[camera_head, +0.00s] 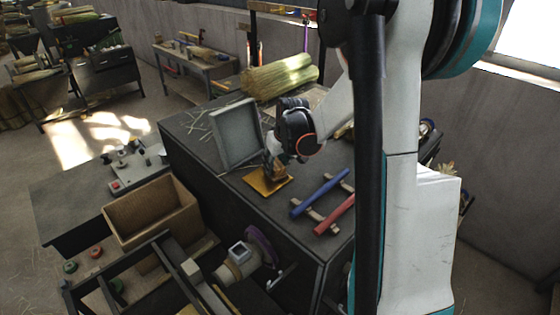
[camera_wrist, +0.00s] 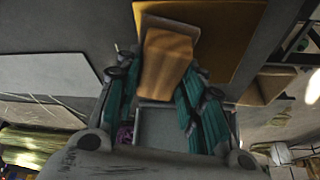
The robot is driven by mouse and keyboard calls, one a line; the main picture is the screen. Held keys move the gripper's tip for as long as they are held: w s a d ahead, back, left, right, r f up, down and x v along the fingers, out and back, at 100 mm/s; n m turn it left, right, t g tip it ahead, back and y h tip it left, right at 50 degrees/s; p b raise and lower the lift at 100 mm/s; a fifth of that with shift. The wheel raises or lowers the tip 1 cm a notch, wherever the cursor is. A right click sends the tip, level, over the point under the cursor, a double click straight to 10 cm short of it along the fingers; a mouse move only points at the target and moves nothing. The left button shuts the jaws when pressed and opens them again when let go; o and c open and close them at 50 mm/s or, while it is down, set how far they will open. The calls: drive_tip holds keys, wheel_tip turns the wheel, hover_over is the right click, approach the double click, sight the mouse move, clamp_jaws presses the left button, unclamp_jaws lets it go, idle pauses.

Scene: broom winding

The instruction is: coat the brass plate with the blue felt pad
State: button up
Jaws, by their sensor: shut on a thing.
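The brass plate (camera_head: 264,186) lies flat on the dark bench top, and its golden surface also shows in the wrist view (camera_wrist: 232,22). My gripper (camera_head: 275,164) is over the plate. In the wrist view my gripper (camera_wrist: 162,72) has its green-padded fingers shut on a tan-orange block (camera_wrist: 166,58). The block's far end overlaps the plate in that view; I cannot tell whether they touch. No blue shows on the block, and its underside is hidden. A blue bar (camera_head: 320,193) lies on small wooden pieces at the right of the plate.
A red bar (camera_head: 335,214) lies beside the blue one. A grey framed panel (camera_head: 236,134) leans behind the plate. A straw bundle (camera_head: 279,77) lies at the back of the bench. A brown box (camera_head: 151,210) and a clamp-like device (camera_head: 243,255) stand in front, lower left.

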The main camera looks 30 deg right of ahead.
sight(277, 158)
drive_tip(key=shift+s+a+f+b, duration=0.1)
drive_tip(key=shift+s+a+b, duration=0.1)
drive_tip(key=shift+a, duration=0.7)
drive_tip(key=shift+s+a+r+b, duration=0.15)
drive_tip(key=shift+s+a, duration=0.1)
drive_tip(key=shift+a, duration=0.65)
drive_tip(key=shift+s+a+f+b, duration=0.15)
drive_tip(key=shift+s+a+b, duration=0.05)
drive_tip(key=shift+a, duration=0.7)
drive_tip(key=shift+s+a, duration=0.15)
drive_tip(key=shift+a, duration=0.8)
drive_tip(key=shift+s+a, duration=0.15)
drive_tip(key=shift+a, duration=0.75)
drive_tip(key=shift+w+a+b, duration=0.25)
drive_tip(key=shift+w+b, duration=0.15)
drive_tip(key=shift+w, duration=0.6)
drive_tip(key=shift+w+d+b, duration=0.2)
drive_tip(key=shift+d+b, duration=0.2)
drive_tip(key=shift+d, duration=1.25)
drive_tip(key=shift+w+d+b, duration=0.2)
drive_tip(key=shift+w+d, duration=0.1)
drive_tip(key=shift+d, duration=1.1)
drive_tip(key=shift+w+d+b, duration=0.25)
drive_tip(key=shift+w+d, duration=0.05)
drive_tip(key=shift+d, duration=1.05)
drive_tip(key=shift+w+d+b, duration=0.2)
drive_tip(key=shift+w+d, duration=0.1)
drive_tip(key=shift+d, duration=1.1)
drive_tip(key=shift+r, duration=0.2)
